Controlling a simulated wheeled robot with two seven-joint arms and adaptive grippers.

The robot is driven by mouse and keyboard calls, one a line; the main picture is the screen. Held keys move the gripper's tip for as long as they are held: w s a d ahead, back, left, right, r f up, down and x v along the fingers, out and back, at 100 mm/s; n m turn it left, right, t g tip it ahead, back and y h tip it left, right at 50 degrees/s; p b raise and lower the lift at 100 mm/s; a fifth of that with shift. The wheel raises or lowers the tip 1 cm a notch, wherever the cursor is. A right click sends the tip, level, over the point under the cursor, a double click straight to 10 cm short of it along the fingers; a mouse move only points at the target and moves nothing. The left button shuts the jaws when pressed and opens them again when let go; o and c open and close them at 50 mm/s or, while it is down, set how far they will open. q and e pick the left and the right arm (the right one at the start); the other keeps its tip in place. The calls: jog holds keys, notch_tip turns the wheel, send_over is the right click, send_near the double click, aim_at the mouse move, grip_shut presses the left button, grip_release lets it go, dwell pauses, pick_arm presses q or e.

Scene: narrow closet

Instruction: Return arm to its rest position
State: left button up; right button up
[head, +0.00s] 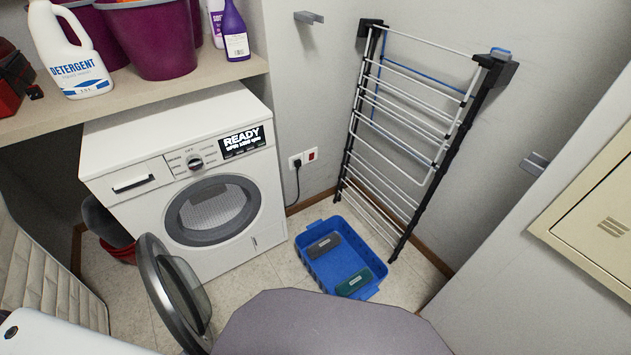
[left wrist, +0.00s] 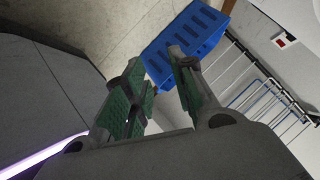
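My left gripper (left wrist: 157,65) shows in the left wrist view with its two green-padded fingers apart and nothing between them. Beyond its fingertips is the blue basket (left wrist: 190,38), and I see no contact. No gripper shows in the head view. A white piece (head: 60,338) at its lower left corner looks like part of my arm. My right gripper is in neither view.
A washing machine (head: 190,175) has its round door (head: 175,290) swung open. The blue basket (head: 315,270) on the floor holds a grey block (head: 323,245) and a green block (head: 354,283). A drying rack (head: 410,130) leans against the wall. A shelf (head: 130,95) carries detergent (head: 70,50).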

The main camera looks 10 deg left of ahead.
pick_arm(q)
jog(key=s+a+r+n+g+y+p, duration=0.1)
jog(key=s+n+g+y+p, duration=0.1)
jog(key=s+n+g+p, duration=0.2)
jog(key=s+a+r+n+g+y+p, duration=0.2)
jog(key=s+n+p, duration=0.4)
jog(key=s+p, duration=0.4)
jog(key=g+y+p, duration=0.1)
jog(key=g, duration=0.1)
jog(key=shift+a+g+y, duration=0.3)
jog(key=shift+g, duration=0.1)
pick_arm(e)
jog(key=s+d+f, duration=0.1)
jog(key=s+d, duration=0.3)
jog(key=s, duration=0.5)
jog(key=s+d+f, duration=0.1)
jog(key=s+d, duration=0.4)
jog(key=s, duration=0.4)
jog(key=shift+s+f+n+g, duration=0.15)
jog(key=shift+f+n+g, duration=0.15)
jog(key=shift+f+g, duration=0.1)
